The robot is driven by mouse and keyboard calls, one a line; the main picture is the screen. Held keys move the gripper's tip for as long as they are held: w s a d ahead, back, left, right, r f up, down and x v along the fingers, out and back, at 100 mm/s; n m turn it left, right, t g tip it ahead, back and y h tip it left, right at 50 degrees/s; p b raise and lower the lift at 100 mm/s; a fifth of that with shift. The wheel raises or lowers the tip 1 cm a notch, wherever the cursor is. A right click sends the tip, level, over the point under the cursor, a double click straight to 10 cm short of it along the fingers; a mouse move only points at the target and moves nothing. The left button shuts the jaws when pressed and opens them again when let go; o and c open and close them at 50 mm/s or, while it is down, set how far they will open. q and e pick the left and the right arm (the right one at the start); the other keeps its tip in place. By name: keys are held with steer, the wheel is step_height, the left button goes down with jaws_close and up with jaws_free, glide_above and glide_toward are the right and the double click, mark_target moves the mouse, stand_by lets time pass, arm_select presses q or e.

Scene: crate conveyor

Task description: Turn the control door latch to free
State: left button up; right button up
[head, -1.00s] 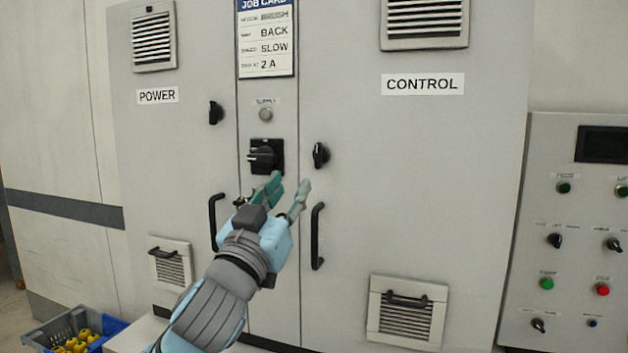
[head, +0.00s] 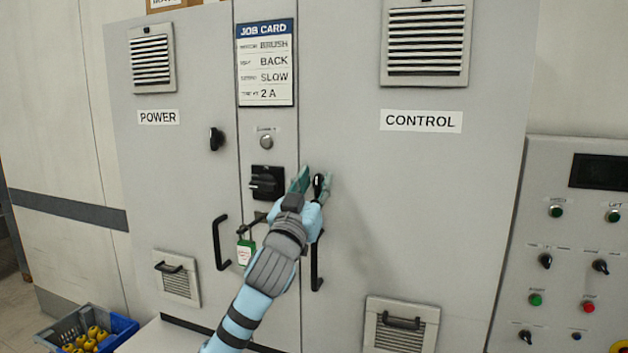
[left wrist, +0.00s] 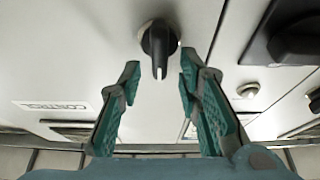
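The control door latch (head: 318,183) is a small black knob on the left edge of the door labelled CONTROL (head: 421,121). In the left wrist view the latch (left wrist: 159,45) has a round base and a narrow handle, lined up with the gap between my fingers. My left gripper (head: 312,182) is open, its two green fingers on either side of the latch in the head view. In the left wrist view the left gripper (left wrist: 160,82) shows clear gaps between each finger and the latch. My right gripper is out of view.
Left of the latch is a black rotary switch (head: 267,183), with a green tag or padlock (head: 244,252) below. Black door handles (head: 317,262) (head: 221,243) stand out nearby. The POWER door has its own latch (head: 216,139). A button panel (head: 570,240) is at right.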

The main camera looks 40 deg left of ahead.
arm_select(q)
jaws_close()
steer(key=n+g+y+b, duration=0.1)
steer(key=n, duration=0.2)
steer(key=n+g+y+b, duration=0.1)
steer(key=n+y+b, duration=0.1)
steer(key=n, duration=0.2)
steer(key=n+g+y+b, duration=0.1)
steer(key=n+b, duration=0.1)
steer(key=n, duration=0.1)
steer(key=shift+s+a+f+n, duration=0.1)
steer(key=shift+a+f+n, duration=0.2)
steer(key=shift+n, duration=0.1)
steer(key=n+g, duration=0.1)
steer(key=n, duration=0.2)
steer(key=n+g+b, duration=0.1)
steer(key=n+g, duration=0.1)
steer(key=n, duration=0.2)
steer(key=n+g+b, duration=0.1)
steer(key=n, duration=0.3)
steer(key=shift+s+a+f+g+y, duration=0.1)
steer(key=shift+a+f+g+y, duration=0.2)
steer(key=shift+f+g+y, duration=0.1)
steer(key=shift+n, duration=0.4)
